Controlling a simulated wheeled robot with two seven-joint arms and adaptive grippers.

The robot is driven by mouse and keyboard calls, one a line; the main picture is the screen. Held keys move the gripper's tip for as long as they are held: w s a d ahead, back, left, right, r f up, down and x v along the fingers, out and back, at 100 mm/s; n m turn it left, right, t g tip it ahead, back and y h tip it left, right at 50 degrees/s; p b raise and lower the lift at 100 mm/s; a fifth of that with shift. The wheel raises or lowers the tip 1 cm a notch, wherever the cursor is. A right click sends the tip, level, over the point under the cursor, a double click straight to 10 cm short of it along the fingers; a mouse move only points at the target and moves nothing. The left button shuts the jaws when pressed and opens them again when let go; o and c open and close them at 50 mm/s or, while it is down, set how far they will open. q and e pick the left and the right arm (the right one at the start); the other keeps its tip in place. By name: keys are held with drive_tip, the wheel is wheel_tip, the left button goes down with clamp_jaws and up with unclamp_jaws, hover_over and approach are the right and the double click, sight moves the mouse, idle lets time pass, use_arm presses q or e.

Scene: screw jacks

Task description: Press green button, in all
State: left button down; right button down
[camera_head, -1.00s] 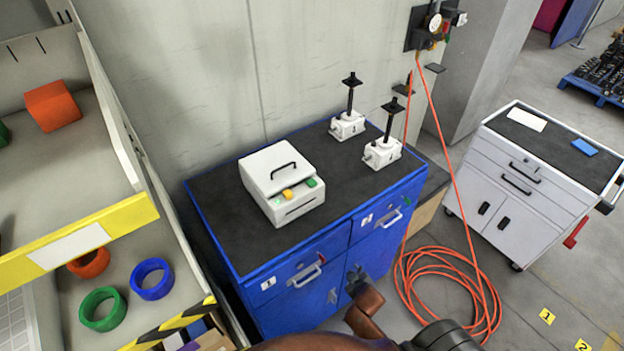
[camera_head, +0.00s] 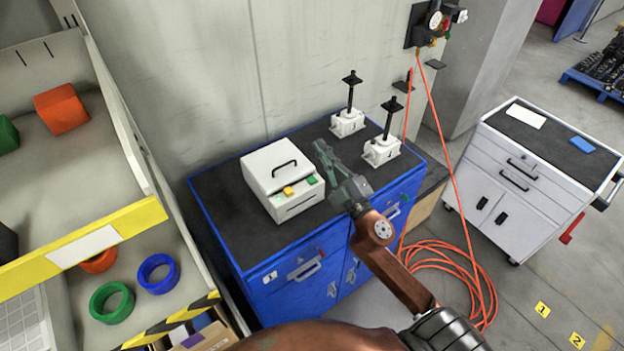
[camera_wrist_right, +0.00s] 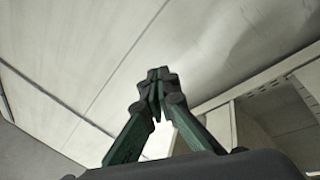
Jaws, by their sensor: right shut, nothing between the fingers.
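The green button (camera_head: 310,180) is on the front ledge of a white box (camera_head: 270,167) with a black handle, which stands on the blue cabinet's dark top. A yellow button (camera_head: 288,190) sits to its left. My right gripper (camera_head: 320,147) is shut and empty, above the cabinet top, just right of the white box and apart from the green button in the picture. Its closed fingers also show in the right wrist view (camera_wrist_right: 157,80), against the pale wall. My left gripper is not in view.
Two white screw jacks, one at the back (camera_head: 347,122) and one nearer (camera_head: 381,151), stand right of my gripper on the blue cabinet (camera_head: 300,290). An orange hose (camera_head: 455,255) hangs beside it. A shelf with coloured rings (camera_head: 112,301) is at left, a white cart (camera_head: 520,190) at right.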

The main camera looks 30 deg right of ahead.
drive_tip(key=w+a+r+n+g+y, duration=0.2)
drive_tip(key=a+n+g+y, duration=0.4)
drive_tip(key=a+n+y, duration=0.75)
wheel_tip(320, 180, down, 6)
drive_tip(key=w+n+g+h, duration=0.2)
drive_tip(key=n+g+h, duration=0.15)
drive_tip(key=n, duration=0.25)
drive_tip(key=w+d+f+m+g+h, duration=0.1)
drive_tip(key=d+h, duration=0.3)
drive_tip(key=d, duration=0.4)
drive_tip(key=w+d+f+g+h, duration=0.2)
drive_tip(key=w+d+f+h, duration=0.1)
drive_tip(key=d, duration=0.5)
drive_tip(key=shift+f+m+g+h, duration=0.35)
drive_tip(key=shift+f+h, duration=0.15)
drive_tip(key=shift+h, duration=0.4)
